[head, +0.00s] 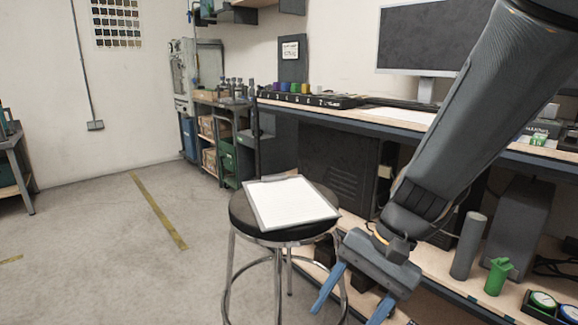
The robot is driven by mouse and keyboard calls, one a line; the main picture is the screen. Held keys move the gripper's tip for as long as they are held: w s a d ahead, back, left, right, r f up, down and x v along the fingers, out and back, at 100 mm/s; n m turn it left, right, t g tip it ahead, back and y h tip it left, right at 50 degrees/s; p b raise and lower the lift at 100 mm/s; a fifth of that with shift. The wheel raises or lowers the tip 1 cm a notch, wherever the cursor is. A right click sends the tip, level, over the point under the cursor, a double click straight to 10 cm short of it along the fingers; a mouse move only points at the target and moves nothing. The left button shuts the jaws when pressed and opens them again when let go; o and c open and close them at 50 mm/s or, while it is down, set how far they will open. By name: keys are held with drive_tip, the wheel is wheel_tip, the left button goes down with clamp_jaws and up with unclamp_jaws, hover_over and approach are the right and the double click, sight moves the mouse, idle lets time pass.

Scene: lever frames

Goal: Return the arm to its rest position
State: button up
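My arm, dark grey, reaches down from the upper right of the head view, in front of the workbench. My gripper (353,307) is at its lower end, pointing down, to the right of the stool. Its two blue fingers are spread wide apart, and nothing shows between them. The tip of the right finger is cut off by the bottom edge.
A round black stool (240,215) with a white sheet (290,203) on it stands left of my gripper. The workbench (395,127) and its lower shelf (462,275) run along the right. A grey cylinder (468,247) and green object (497,277) stand on the shelf.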

drive_tip(key=s+a+r+n+t+h, duration=0.25)
drive_tip(key=s+a+n+h, duration=0.3)
drive_tip(key=n, duration=0.65)
drive_tip(key=s+d+r+m+p, duration=0.1)
drive_tip(key=d+r+m+p, duration=0.4)
drive_tip(key=d+r+p, duration=1)
wheel_tip(320, 180, up, 3)
drive_tip(key=g+p, duration=0.1)
drive_tip(key=p, duration=0.7)
drive_tip(key=shift+d+r+p, duration=0.2)
drive_tip(key=shift+p, duration=0.15)
drive_tip(key=shift+s, duration=0.1)
